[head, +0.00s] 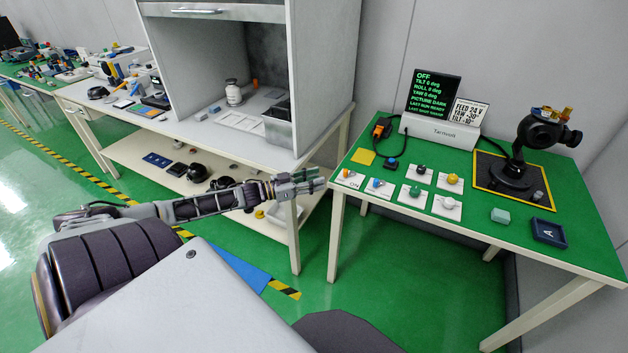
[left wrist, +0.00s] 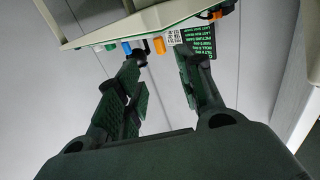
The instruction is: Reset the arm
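My left arm reaches in from the left in the head view, and its gripper (head: 297,183) hangs in front of the left edge of the green-topped table (head: 470,222). In the left wrist view the two fingers of this gripper (left wrist: 158,78) stand apart with nothing between them. The table edge, small knobs and the dark display with green text (left wrist: 199,45) show beyond the fingertips. The gripper appears clear of the table and touches nothing that I can see. My right gripper is in neither view.
The green table bears a black gimbal camera (head: 530,150), a display reading OFF (head: 433,92), several knobs on white plates (head: 411,195) and a dark tray marked A (head: 549,232). A grey hooded cabinet (head: 220,70) stands on a bench to the left.

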